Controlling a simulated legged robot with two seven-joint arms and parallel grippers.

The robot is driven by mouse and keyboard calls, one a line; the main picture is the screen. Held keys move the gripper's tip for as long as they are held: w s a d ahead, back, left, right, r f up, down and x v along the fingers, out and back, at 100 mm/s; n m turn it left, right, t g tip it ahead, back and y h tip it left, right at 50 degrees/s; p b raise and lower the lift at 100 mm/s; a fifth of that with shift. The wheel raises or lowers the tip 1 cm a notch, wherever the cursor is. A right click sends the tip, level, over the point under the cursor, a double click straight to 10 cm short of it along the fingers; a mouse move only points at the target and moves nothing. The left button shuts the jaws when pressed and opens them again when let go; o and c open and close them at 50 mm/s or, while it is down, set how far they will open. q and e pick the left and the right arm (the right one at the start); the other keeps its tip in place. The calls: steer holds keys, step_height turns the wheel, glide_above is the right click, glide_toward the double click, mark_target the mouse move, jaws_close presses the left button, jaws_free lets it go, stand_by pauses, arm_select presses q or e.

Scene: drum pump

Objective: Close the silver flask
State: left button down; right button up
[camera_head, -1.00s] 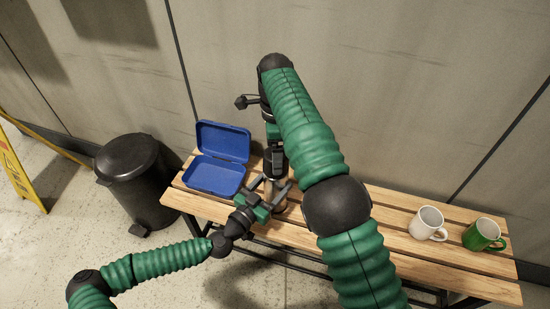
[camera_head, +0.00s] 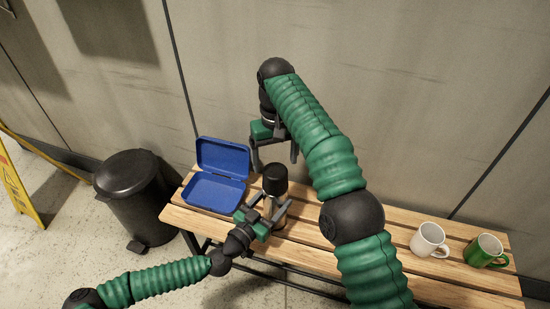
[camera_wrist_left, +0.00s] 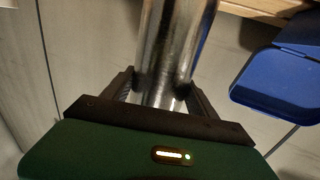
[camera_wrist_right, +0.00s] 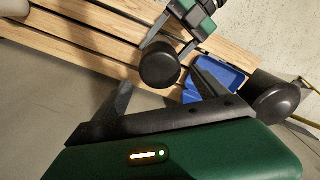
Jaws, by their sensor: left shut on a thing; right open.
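The silver flask (camera_head: 281,217) stands upright on the wooden bench, with its black lid (camera_head: 275,179) on top. In the left wrist view its shiny metal body (camera_wrist_left: 172,60) is between the fingers. My left gripper (camera_head: 277,212) is shut on the flask body from the front. My right gripper (camera_head: 275,165) is open and empty, up behind the lid and apart from it. The right wrist view looks down on the round black lid (camera_wrist_right: 160,65) between the spread fingers. The seam between lid and body is too small to judge.
An open blue lunch box (camera_head: 214,190) sits on the bench (camera_head: 330,238) just left of the flask. A white mug (camera_head: 427,240) and a green mug (camera_head: 484,250) stand at the right end. A black bin (camera_head: 135,195) is left of the bench; the wall is close behind.

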mark_target(275, 172)
steer(key=n, duration=0.4)
steer(key=r+n, duration=0.1)
steer(key=n, duration=0.1)
steer(key=shift+s, duration=0.3)
steer(key=shift+f, duration=0.1)
step_height(275, 172, down, 8)
steer(key=shift+r, duration=0.1)
steer(key=shift+c, duration=0.2)
steer(key=c, duration=1.4)
steer(key=o, duration=1.6)
